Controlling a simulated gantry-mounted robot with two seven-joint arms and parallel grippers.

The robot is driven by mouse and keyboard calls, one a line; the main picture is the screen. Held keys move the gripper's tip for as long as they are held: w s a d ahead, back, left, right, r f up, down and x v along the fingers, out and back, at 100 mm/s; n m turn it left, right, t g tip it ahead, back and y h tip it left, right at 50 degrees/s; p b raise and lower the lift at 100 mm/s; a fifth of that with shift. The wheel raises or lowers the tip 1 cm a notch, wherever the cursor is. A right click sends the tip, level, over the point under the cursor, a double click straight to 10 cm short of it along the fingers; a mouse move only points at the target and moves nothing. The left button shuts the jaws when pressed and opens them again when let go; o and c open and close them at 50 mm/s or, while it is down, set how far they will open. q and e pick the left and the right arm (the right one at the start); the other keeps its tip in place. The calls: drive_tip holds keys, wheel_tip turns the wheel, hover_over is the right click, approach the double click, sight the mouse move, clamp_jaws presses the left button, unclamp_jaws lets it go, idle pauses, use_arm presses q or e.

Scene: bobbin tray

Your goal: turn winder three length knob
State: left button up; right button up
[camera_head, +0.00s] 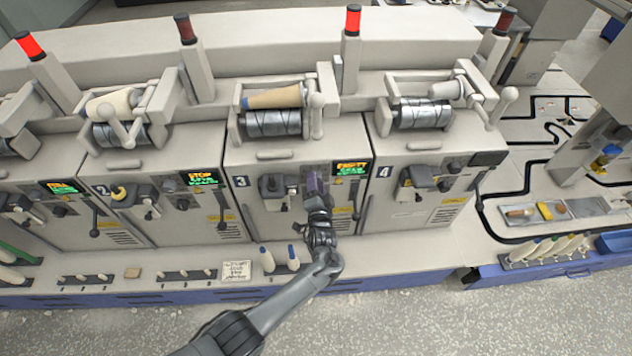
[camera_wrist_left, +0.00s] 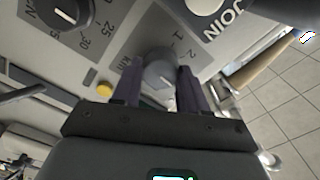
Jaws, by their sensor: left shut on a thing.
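Winder three (camera_head: 243,212), marked 3, stands in the middle of the row in the head view. Its green display (camera_head: 352,169) seems to read EMPTY. My left gripper (camera_head: 315,186) is at its front panel, with purple fingers. In the left wrist view the fingers (camera_wrist_left: 158,84) are shut on a round grey knob (camera_wrist_left: 157,67), one on each side. A scale with 1, 2 and a km label is printed around this knob. The gripper hides the knob in the head view. My right gripper is in neither view.
In the left wrist view a black knob (camera_wrist_left: 70,14) with 25 and 30 marks and a yellow button (camera_wrist_left: 104,90) sit close by. A lever (camera_head: 357,204) hangs right of my gripper. Two blue-tipped bobbins (camera_head: 267,260) stand on the ledge below, beside a white card (camera_head: 236,271).

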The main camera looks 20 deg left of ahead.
use_arm(q)
drive_tip(key=m+p, duration=0.1)
drive_tip(key=m, duration=0.9)
drive_tip(key=shift+m+p, duration=0.3)
idle(0.4)
drive_tip(key=o, duration=1.1)
drive_tip(key=shift+c, duration=0.2)
drive_tip(key=p+v, duration=0.4)
drive_tip(key=v, duration=0.7)
drive_tip(key=shift+p, duration=0.3)
